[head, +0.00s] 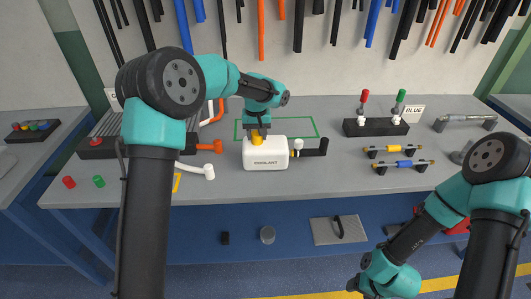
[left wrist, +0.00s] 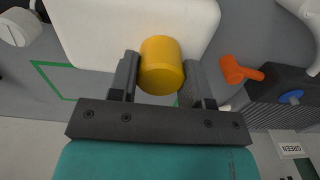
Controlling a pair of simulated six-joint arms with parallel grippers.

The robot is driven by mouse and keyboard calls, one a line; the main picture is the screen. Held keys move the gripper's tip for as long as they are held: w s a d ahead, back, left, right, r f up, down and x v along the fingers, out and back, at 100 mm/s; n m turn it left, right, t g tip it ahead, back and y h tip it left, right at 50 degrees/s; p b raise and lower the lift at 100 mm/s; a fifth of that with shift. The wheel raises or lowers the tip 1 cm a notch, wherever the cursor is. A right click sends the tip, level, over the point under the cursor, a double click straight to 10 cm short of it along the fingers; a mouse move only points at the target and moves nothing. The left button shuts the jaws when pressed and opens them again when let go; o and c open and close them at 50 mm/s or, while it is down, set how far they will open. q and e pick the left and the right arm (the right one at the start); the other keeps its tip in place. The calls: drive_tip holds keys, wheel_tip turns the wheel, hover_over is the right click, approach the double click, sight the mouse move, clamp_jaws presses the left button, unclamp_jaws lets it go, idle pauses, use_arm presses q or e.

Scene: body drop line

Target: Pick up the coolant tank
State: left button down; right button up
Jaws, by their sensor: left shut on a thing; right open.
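The coolant tank (head: 265,155) is a white box labelled COOLANT with a yellow cap (head: 256,139) on top. It is at the middle of the grey bench, at the front edge of a green outlined rectangle (head: 300,119). My left gripper (head: 257,133) comes down from above and is shut on the yellow cap. In the left wrist view the cap (left wrist: 161,65) sits between the two fingers, with the white tank body (left wrist: 100,30) beyond. I cannot tell whether the tank touches the bench. My right gripper (head: 358,286) is low at the front right, away from the bench top, and open.
A black fitting (head: 313,148) is right of the tank. A black block with red and green valves (head: 376,127) and blue and yellow cylinders (head: 402,163) are to the right. Hoses hang behind.

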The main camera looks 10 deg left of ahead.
use_arm(q)
drive_tip(key=shift+r, duration=0.15)
drive_tip(key=shift+r, duration=1.8)
drive_tip(key=s+d, duration=0.2)
drive_tip(key=s, duration=0.5)
drive_tip(key=s+d+r, duration=0.1)
drive_tip(key=s+d, duration=0.1)
drive_tip(key=s, duration=0.6)
drive_tip(key=shift+s+d, duration=0.15)
drive_tip(key=shift+d, duration=0.1)
drive_tip(key=shift+a+r, duration=0.1)
